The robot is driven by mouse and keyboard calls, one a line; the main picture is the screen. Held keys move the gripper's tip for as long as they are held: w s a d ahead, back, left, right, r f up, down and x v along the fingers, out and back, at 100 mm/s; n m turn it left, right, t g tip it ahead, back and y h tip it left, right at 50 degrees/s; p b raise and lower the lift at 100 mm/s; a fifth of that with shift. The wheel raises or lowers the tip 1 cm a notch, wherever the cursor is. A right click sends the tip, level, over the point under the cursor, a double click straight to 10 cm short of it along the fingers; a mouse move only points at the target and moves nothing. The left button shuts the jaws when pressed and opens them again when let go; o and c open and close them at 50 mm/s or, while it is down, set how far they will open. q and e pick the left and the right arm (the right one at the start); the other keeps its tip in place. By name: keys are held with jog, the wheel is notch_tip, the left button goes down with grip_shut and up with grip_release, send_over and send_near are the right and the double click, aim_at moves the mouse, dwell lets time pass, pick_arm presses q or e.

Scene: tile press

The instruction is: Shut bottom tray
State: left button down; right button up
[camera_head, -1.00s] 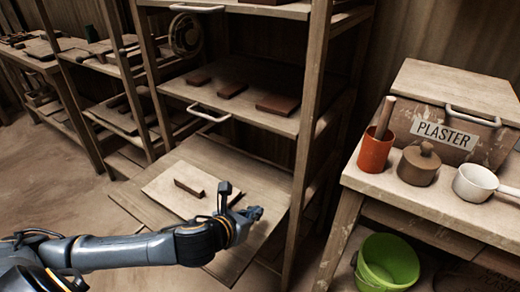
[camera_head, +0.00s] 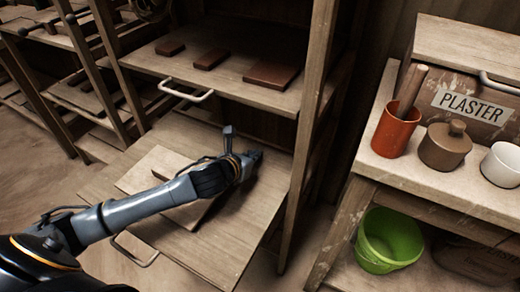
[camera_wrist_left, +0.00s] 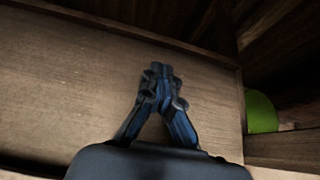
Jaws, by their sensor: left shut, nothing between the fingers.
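The bottom tray (camera_head: 235,240) is a wooden board pulled out from the rack, with a metal handle (camera_head: 133,252) on its front edge. My left gripper (camera_head: 253,157) is shut and empty over the back part of the tray, near the rack. Whether it touches the tray I cannot tell. My left arm crosses above the tray and hides part of it. A paler board (camera_head: 150,172) lies on the tray, partly hidden by the arm. In the left wrist view the closed fingers (camera_wrist_left: 160,72) show over the wooden tray surface (camera_wrist_left: 60,100). My right gripper is not in view.
The shelf above (camera_head: 225,82) holds several brown tiles and has a handle (camera_head: 186,93). A rack post (camera_head: 308,130) stands right of the tray. Further right is a table with an orange pot (camera_head: 395,130), a brown jar (camera_head: 445,148) and a plaster box; a green bucket (camera_head: 388,240) sits below.

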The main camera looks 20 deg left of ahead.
aim_at(265, 144)
pick_arm(q)
jog(key=w, duration=0.2)
jog(key=shift+w+d, duration=0.15)
jog(key=shift+w, duration=0.2)
jog(key=shift+w+b, duration=0.3)
jog(key=shift+w, duration=0.3)
jog(key=shift+w, duration=0.15)
